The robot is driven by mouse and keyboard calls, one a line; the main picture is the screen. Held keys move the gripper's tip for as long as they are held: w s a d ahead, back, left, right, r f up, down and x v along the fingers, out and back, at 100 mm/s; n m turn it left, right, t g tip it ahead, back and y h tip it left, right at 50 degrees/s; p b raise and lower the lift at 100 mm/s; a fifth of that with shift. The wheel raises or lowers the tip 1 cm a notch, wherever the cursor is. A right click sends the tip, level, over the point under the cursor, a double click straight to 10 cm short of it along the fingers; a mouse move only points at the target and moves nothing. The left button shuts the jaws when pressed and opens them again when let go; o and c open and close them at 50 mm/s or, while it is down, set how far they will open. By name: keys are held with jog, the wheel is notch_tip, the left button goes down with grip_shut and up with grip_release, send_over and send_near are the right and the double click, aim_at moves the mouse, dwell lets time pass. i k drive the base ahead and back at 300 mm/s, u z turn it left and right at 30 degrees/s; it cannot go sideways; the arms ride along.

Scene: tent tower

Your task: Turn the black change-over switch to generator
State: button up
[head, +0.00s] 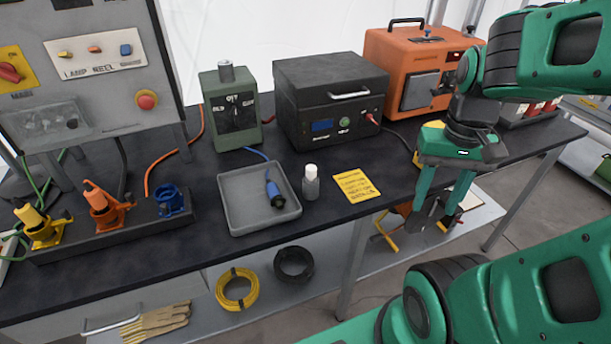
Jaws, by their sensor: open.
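The green change-over switch box (224,140) stands on the dark bench, left of the middle of the head view. The black change-over switch (235,116) is on its front, with small white lettering around it. OFF seems to be above it and other labels to the left and right. The switch is too small and dark to tell surely which way it points. My green gripper (434,216) hangs at the right, fingers pointing down and open, with nothing between them. It is in front of the bench's front edge, well to the right of the switch box and apart from it.
A black case (325,100) and an orange unit (408,75) stand right of the switch box. A grey control panel (90,75) stands left.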

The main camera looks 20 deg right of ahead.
aim_at(235, 113)
jog(key=z, duration=0.25)
jog(key=k, duration=1.35)
jog(key=u, duration=0.7)
jog(key=i, duration=1.05)
jog(key=z, duration=0.05)
